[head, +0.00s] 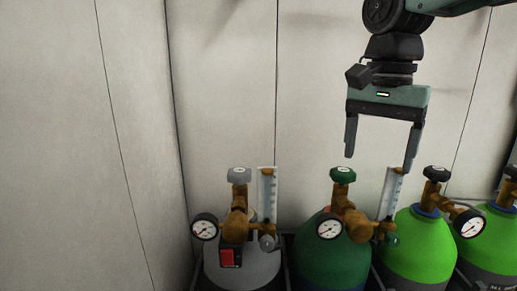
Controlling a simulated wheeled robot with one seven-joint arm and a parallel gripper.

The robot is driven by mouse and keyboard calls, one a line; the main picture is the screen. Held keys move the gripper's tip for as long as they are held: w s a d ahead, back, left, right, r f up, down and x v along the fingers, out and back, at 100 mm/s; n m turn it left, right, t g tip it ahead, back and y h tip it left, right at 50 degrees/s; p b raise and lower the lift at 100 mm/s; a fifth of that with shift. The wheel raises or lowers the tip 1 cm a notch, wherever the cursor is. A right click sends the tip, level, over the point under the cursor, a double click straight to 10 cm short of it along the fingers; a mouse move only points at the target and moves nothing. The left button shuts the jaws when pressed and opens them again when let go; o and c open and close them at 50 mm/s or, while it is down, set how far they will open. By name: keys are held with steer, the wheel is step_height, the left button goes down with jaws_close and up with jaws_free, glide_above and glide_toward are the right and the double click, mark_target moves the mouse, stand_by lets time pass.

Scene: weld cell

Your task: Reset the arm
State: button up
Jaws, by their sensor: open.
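My gripper (380,158) hangs from my arm at the upper right of the head view. Its two fingers point down and stand wide apart, with nothing between them. It is above the dark green gas cylinder (325,253). The right fingertip appears close to the clear flow tube (391,193) of that cylinder's regulator; I cannot tell whether they touch. The left fingertip is up and to the right of the green valve knob (342,175).
A grey cylinder (225,268) with a red tag, a brass regulator and a gauge (204,227) stands at the left. Bright green cylinders (418,247) stand at the right. Pale wall panels (225,80) rise behind. The space left of the cylinders looks free.

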steer(key=s+a+f+n+b, duration=0.2)
steer(key=s+f+n+b, duration=0.2)
steer(key=s+f+n, duration=0.4)
steer(key=s+a+f+n+b, duration=0.3)
steer(key=s+f+n, duration=0.5)
steer(key=f, duration=1.1)
steer(key=s, duration=0.3)
steer(key=shift+s+a+y+b, duration=0.15)
steer(key=shift+s+y+b, duration=0.15)
steer(key=shift+b, duration=0.1)
steer(key=shift+w, duration=0.1)
